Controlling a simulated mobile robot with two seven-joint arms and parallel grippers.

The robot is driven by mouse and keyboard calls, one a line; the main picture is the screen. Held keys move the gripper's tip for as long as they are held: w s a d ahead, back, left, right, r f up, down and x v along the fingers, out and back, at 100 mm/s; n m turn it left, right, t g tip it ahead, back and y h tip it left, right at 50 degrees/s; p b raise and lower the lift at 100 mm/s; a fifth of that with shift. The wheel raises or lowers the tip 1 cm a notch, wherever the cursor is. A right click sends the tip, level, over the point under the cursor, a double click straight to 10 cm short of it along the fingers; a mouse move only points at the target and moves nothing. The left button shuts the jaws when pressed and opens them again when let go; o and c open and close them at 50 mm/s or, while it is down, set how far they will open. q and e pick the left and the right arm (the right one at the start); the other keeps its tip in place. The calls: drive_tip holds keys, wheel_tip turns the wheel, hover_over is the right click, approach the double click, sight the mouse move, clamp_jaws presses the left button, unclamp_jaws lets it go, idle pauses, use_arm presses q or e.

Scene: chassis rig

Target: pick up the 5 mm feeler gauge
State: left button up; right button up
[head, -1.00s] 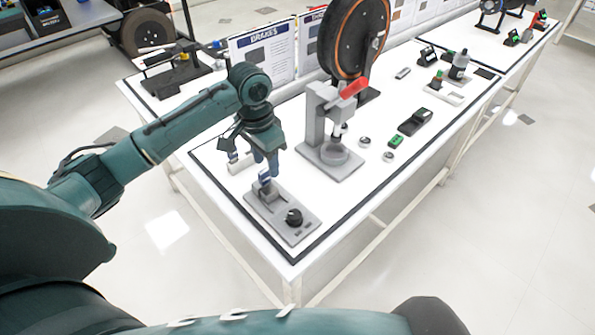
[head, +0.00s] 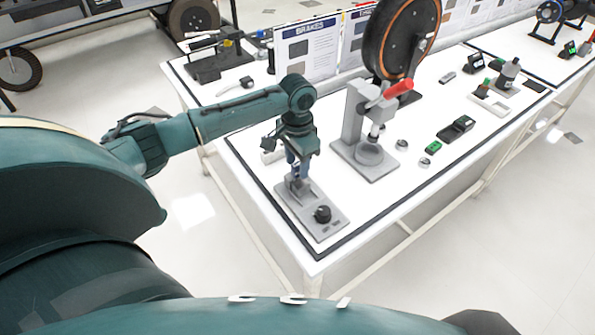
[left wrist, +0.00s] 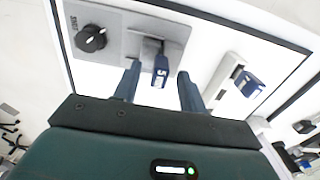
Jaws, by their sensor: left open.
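A small blue-handled piece (left wrist: 161,70) stands in the grey fixture (left wrist: 197,22) with the black knob (left wrist: 91,38). A second blue-ended piece (left wrist: 248,84) sits in a white holder to the right. Both may be feeler gauges; I cannot read any size on them. My left gripper (left wrist: 158,72) is open, with one finger on each side of the first blue piece and gaps showing. In the head view the left gripper (head: 298,172) is low over the back end of the grey fixture (head: 303,222), largely hiding the blue piece. My right gripper is not in view.
A grey press with a red handle (head: 398,90) stands just right of the fixture. Small rings, a green block (head: 433,148) and a black device (head: 456,129) lie farther right. The near table edge is close to the fixture.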

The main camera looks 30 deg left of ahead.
sight(297, 176)
use_arm(q)
drive_tip(key=shift+f, duration=1.55)
drive_tip(key=shift+c, duration=0.3)
clamp_jaws()
